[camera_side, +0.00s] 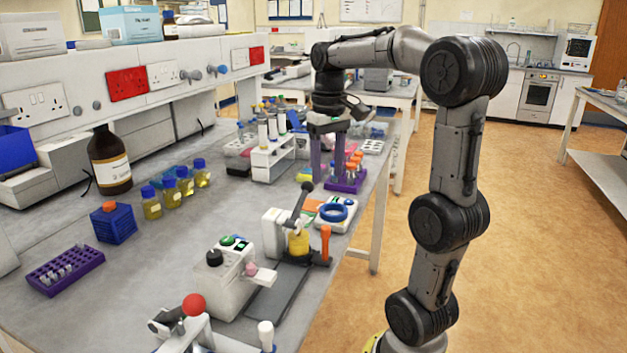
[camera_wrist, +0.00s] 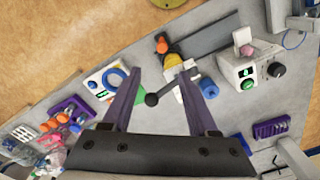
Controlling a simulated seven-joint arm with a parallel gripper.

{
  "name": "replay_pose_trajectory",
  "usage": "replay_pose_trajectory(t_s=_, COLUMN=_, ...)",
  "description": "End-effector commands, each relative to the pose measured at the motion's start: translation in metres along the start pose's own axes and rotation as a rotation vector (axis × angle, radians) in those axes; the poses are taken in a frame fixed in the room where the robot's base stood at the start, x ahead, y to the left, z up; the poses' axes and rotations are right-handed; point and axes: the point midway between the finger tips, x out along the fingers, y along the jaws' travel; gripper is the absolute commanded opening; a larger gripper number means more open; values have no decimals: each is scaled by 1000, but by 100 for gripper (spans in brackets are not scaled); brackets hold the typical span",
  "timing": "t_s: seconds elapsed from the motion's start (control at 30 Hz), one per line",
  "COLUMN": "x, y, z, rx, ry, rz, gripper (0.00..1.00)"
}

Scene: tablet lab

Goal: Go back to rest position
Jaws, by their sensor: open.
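My gripper (camera_side: 328,172) points down over the bench, with its two purple fingers spread apart. In the wrist view my gripper (camera_wrist: 161,80) has nothing between the fingertips. Below and beyond them lies a lever with a black ball (camera_wrist: 152,99). In the side view the fingers overlap a purple rack (camera_side: 345,186) with orange-capped tubes; in the wrist view that rack (camera_wrist: 71,107) is left of the fingers, apart from them.
A press with a yellow cylinder (camera_side: 298,243), a small device with a blue ring (camera_side: 334,212) and a white control box (camera_side: 231,279) stand on the bench. A brown bottle (camera_side: 110,162) and yellow bottles (camera_side: 185,181) stand left. Floor (camera_side: 540,230) on the right is clear.

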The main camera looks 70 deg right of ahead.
Motion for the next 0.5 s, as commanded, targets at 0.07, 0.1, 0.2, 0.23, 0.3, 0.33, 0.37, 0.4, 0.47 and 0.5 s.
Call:
replay_pose_trajectory(t_s=0.07, x=0, y=0, z=0, rx=0, ry=0, rz=0, gripper=60)
replay_pose_trajectory(t_s=0.1, x=0, y=0, z=0, rx=-1, ry=0, rz=0, gripper=60)
replay_pose_trajectory(t_s=0.2, x=-2, y=-7, z=0, rx=-23, ry=6, rz=0, gripper=60)
replay_pose_trajectory(t_s=0.23, x=-5, y=-12, z=1, rx=-40, ry=17, rz=1, gripper=60)
replay_pose_trajectory(t_s=0.3, x=-14, y=-29, z=9, rx=-97, ry=49, rz=3, gripper=60)
replay_pose_trajectory(t_s=0.33, x=-18, y=-38, z=16, rx=-129, ry=63, rz=3, gripper=60)
replay_pose_trajectory(t_s=0.37, x=-20, y=-48, z=26, rx=-165, ry=75, rz=2, gripper=60)
replay_pose_trajectory(t_s=0.4, x=-21, y=-61, z=39, rx=-218, ry=98, rz=0, gripper=60)
replay_pose_trajectory(t_s=0.47, x=-20, y=-79, z=61, rx=-296, ry=139, rz=-6, gripper=60)
replay_pose_trajectory(t_s=0.5, x=-17, y=-89, z=76, rx=-345, ry=169, rz=-13, gripper=60)
